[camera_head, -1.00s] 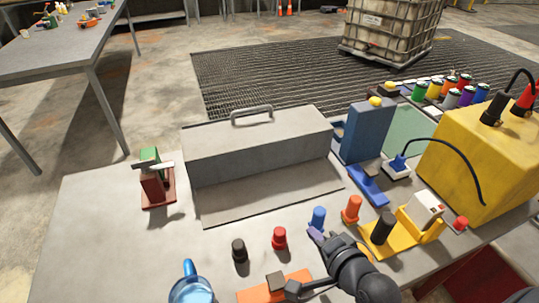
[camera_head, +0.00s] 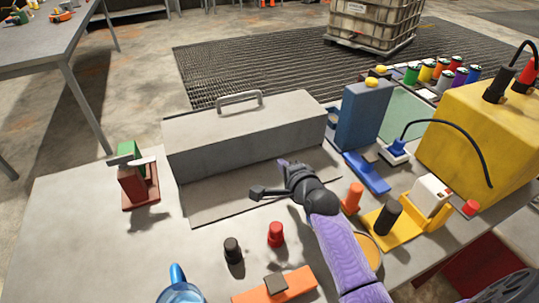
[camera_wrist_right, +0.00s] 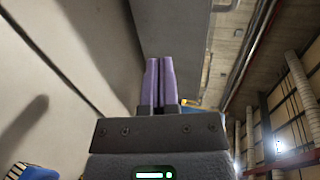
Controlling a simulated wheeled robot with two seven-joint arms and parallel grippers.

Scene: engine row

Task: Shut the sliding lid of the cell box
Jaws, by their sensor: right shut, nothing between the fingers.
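A long grey box (camera_head: 245,135) with a bar handle (camera_head: 240,98) on its top stands on the table, with a flat grey plate (camera_head: 215,203) spread in front of it. It looks like the cell box; which part slides I cannot tell. My right gripper (camera_head: 284,164) is over the plate, its purple fingertips close to the box's front face near its right end. Whether they touch it I cannot tell. In the right wrist view the fingers (camera_wrist_right: 159,82) are together and empty, with a grey surface (camera_wrist_right: 170,30) beyond them. My left gripper is out of view.
A blue block (camera_head: 363,118) with a yellow knob stands right of the box; a red-and-green fixture (camera_head: 137,188) stands left. Black (camera_head: 233,250) and red (camera_head: 276,233) knobs, an orange piece (camera_head: 275,287) and a blue mug (camera_head: 180,290) are in front. A yellow case (camera_head: 475,140) stands right.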

